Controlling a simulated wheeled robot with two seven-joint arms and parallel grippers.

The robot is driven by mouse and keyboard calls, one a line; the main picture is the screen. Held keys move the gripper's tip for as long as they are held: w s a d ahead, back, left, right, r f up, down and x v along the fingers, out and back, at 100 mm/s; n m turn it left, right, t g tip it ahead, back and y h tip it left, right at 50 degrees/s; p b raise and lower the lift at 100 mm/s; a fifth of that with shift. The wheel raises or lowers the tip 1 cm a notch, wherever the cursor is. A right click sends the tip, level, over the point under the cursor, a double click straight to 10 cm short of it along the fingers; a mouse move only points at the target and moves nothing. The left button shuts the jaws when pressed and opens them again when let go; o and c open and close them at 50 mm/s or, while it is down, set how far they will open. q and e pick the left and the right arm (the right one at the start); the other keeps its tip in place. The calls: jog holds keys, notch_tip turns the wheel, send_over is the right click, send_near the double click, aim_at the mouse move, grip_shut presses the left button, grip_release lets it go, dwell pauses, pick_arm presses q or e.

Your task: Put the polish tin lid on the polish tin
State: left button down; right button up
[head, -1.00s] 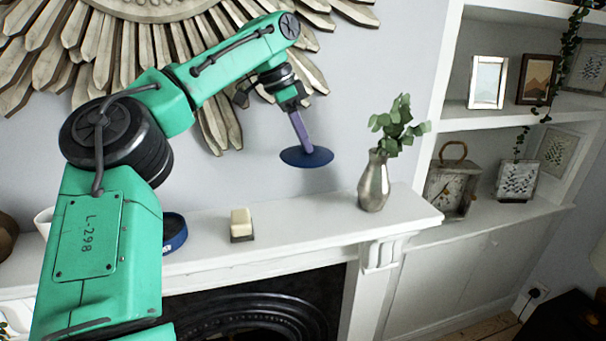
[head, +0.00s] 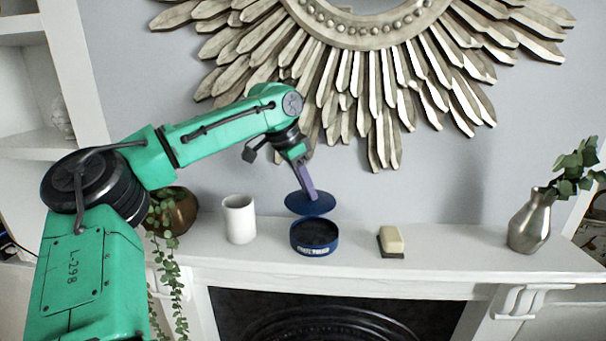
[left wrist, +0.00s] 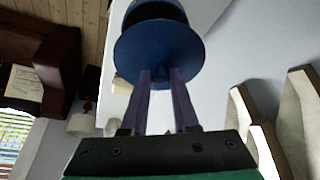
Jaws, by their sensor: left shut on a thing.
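The polish tin lid (head: 308,204) is a flat blue disc. My left gripper (head: 312,192) is shut on it and holds it in the air, roughly level. The polish tin (head: 315,243) is a round blue tin with a dark inside and pale lettering on its front. It stands open on the mantelpiece, just below the lid, with a gap between them in the head view. In the left wrist view the lid (left wrist: 158,55) is at the fingertips, and part of the tin (left wrist: 152,10) shows past it. My right gripper is not in view.
On the white mantelpiece (head: 455,262) stand a white cup (head: 239,219) left of the tin, a brush-like block (head: 391,241) to its right, a metal vase (head: 530,222) farther right and a potted trailing plant (head: 178,212) at left. A sunburst mirror (head: 385,100) hangs behind.

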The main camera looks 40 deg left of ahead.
aim_at(306, 201)
pick_arm(q)
jog(key=shift+f, duration=0.25)
jog(key=x, duration=0.1)
jog(key=d+x, duration=0.1)
jog(key=x, duration=0.1)
jog(key=shift+w+f, duration=0.1)
jog(key=shift+f, duration=0.05)
jog(key=shift+a+f, duration=0.2)
jog(key=shift+f, duration=0.75)
jog(key=shift+s+a+f, duration=0.25)
jog(key=shift+s+f, duration=0.1)
jog(key=shift+w+d, duration=0.25)
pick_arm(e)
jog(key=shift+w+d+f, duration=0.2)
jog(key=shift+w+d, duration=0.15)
pick_arm(q)
jog(key=shift+s+a, duration=0.2)
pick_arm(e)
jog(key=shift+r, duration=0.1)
pick_arm(q)
jog(key=shift+w+d+f, duration=0.1)
jog(key=shift+f, duration=0.05)
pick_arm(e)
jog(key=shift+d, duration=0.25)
